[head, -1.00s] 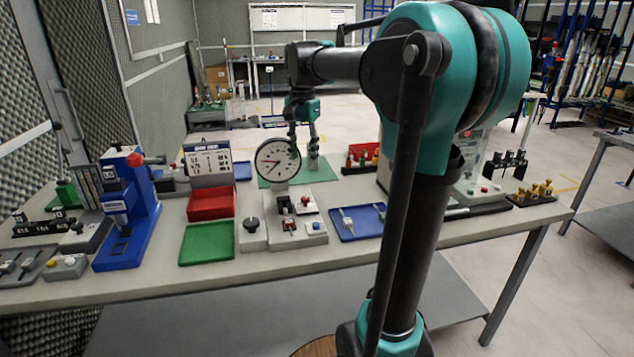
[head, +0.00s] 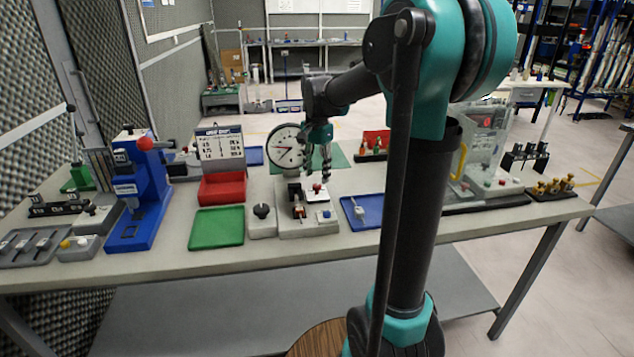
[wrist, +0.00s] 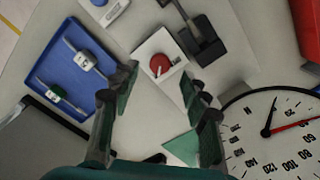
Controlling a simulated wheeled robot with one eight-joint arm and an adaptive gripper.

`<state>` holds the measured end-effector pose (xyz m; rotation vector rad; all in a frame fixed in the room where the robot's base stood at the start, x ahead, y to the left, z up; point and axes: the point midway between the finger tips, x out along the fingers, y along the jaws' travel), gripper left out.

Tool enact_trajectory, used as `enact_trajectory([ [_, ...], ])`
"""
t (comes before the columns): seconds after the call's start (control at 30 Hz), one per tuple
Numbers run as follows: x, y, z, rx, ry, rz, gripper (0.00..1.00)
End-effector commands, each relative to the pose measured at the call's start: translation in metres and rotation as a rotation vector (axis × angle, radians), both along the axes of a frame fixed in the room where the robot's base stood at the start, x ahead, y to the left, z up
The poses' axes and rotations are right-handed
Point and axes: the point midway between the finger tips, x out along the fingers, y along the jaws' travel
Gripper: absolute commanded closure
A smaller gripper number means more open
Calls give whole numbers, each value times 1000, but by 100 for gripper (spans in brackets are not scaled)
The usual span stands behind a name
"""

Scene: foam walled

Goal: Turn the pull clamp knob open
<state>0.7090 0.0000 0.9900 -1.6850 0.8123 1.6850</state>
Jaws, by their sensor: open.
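A round red knob (wrist: 160,66) with a pale pointer mark sits on a white square block (wrist: 143,54) in the wrist view. In the head view the red knob (head: 317,187) is at the back right of a light grey fixture (head: 294,230) on the bench. I cannot read a label that names it the pull clamp knob. My gripper (head: 317,172) points down just above the red knob. In the wrist view its two fingers (wrist: 157,76) are spread, with nothing between them but the view of the knob beyond. Contact with the knob does not show.
A dial gauge (head: 286,152) stands close beside my gripper, left of it. A blue tray (head: 374,199) lies right of the fixture. A grey box with a black knob (head: 262,210), a green tray (head: 217,228) and a red bin (head: 222,188) are to the left.

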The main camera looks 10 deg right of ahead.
Motion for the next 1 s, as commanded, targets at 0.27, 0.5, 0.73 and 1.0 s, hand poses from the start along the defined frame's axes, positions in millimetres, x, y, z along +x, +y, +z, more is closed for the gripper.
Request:
enact_trajectory([
  [0.27, 0, 0, -32, 0, 0, 0, 54],
  [0.5, 0, 0, -37, 0, 0, 0, 54],
  [0.73, 0, 0, -37, 0, 0, 0, 67],
  [1.0, 0, 0, -37, 0, 0, 0, 100],
])
